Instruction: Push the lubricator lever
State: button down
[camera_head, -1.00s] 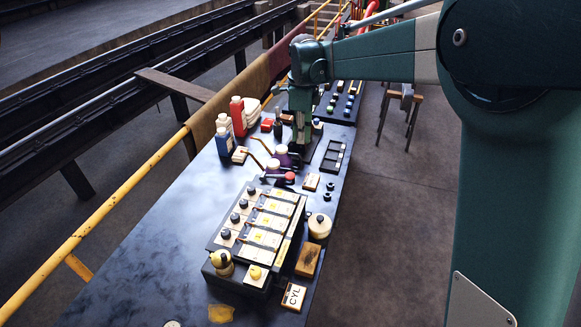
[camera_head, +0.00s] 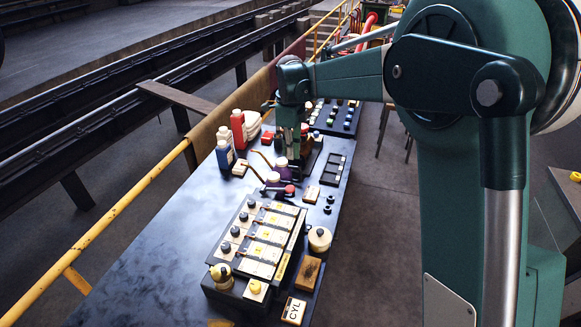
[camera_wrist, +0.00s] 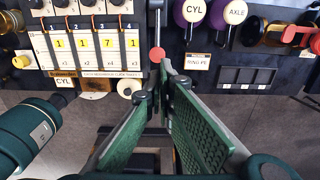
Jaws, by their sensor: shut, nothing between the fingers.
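The lubricator (camera_head: 255,243) is a box with a row of numbered cards and dark knobs, near the front of the bench. It also shows at upper left in the wrist view (camera_wrist: 85,45). Its lever (camera_wrist: 157,28) appears to be the grey rod with a red ball end (camera_wrist: 157,54), just right of the box. The red ball also shows in the head view (camera_head: 290,189). My gripper (camera_wrist: 166,75) is shut and empty. Its fingertips appear close below the red ball; I cannot tell whether they touch. In the head view my fingers are largely hidden.
Purple oil cans marked CYL (camera_wrist: 193,12) and AXLE (camera_wrist: 234,12) stand right of the lever. A black compartment tray (camera_head: 333,168) lies beyond. Red and blue bottles (camera_head: 238,129) stand at the bench's left edge. A round cream pot (camera_head: 319,239) sits right of the lubricator.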

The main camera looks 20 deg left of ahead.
aim_at(291, 187)
notch_tip(291, 187, down, 14)
jog(key=shift+r+p, duration=0.15)
jog(key=shift+p, duration=0.3)
dwell(0.4)
